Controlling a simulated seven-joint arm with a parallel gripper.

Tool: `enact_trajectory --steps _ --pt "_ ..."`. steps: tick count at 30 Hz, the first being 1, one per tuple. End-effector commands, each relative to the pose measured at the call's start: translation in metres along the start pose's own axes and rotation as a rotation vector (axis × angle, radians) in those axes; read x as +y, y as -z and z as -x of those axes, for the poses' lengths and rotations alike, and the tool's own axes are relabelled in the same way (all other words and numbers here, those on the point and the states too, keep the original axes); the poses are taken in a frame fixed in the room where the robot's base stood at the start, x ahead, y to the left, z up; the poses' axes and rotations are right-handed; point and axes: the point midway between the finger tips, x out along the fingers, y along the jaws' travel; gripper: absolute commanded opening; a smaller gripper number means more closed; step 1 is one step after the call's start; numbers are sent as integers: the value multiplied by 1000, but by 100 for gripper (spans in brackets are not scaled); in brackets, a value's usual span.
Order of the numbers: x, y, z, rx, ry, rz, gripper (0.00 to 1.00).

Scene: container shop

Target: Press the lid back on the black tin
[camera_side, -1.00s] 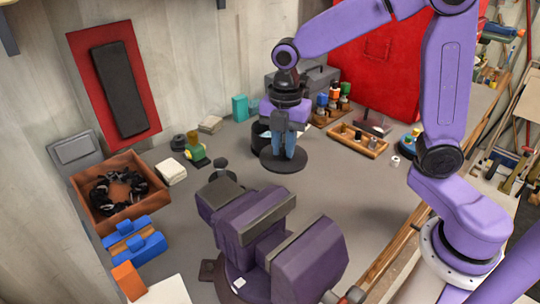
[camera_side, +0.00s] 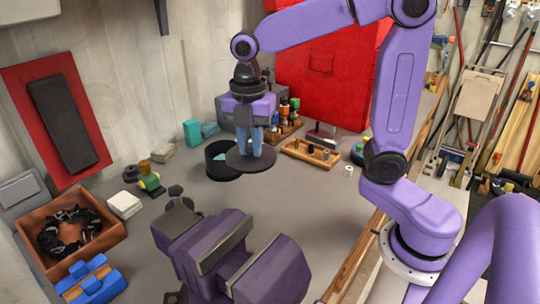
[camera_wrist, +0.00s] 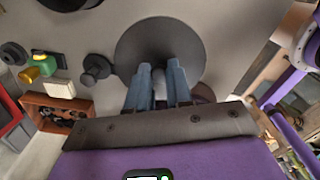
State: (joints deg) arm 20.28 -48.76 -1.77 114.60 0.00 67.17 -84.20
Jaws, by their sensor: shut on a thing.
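The black tin (camera_side: 222,176) stands open on the bench in the side view, with something pale teal inside. Its dark round lid (camera_side: 238,163) is held flat, just right of the tin and overlapping its edge in the picture. My gripper (camera_side: 249,150) points down and is shut on the lid's knob, its blue fingers on either side. In the wrist view the lid (camera_wrist: 135,48) is a wide dark disc beyond my fingers (camera_wrist: 158,88). A dark round edge at the top left there may be the tin; I cannot tell.
A purple vise (camera_side: 215,255) stands in front, with a small dark knobbed thing (camera_side: 177,197) beside it. A wooden tray (camera_side: 311,153) and several bottles are behind on the right. A green-and-yellow item (camera_side: 149,180) and a brown crate (camera_side: 80,238) are left.

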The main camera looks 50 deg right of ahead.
Motion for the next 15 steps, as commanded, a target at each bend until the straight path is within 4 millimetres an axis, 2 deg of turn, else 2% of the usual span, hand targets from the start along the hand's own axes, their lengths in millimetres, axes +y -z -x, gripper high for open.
enact_trajectory --steps 1,6,10,15 --pt "18 -10 1 0 3 -16 0" --pt "66 -48 3 0 2 -48 0" --pt "93 -80 1 0 1 -68 0" --pt "113 -111 -2 0 1 -85 0"
